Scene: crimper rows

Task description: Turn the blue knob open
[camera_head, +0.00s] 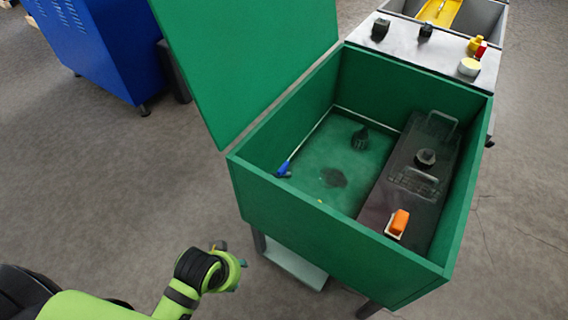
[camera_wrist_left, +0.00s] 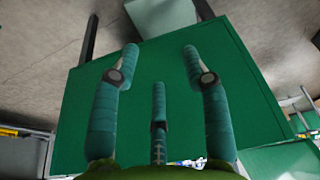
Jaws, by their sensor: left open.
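A small blue knob (camera_head: 284,170) sits low inside the open green box, in its left corner, at the near end of a thin white rod. Its exact shape and turn are too small to tell. My left gripper (camera_head: 228,264) is outside the box, in front of its near wall and apart from the knob. In the left wrist view my left gripper (camera_wrist_left: 160,62) has its teal fingers spread with nothing between them, facing a green panel (camera_wrist_left: 165,130). The knob cannot be made out there. My right gripper is not in view.
The green box (camera_head: 320,228) has a raised lid (camera_head: 250,60) on its left. Inside are a dark case (camera_head: 425,190), an orange switch (camera_head: 399,222) and a black fitting (camera_head: 360,138). A grey panel with knobs (camera_head: 400,38) stands behind. A blue cabinet (camera_head: 95,45) is at upper left.

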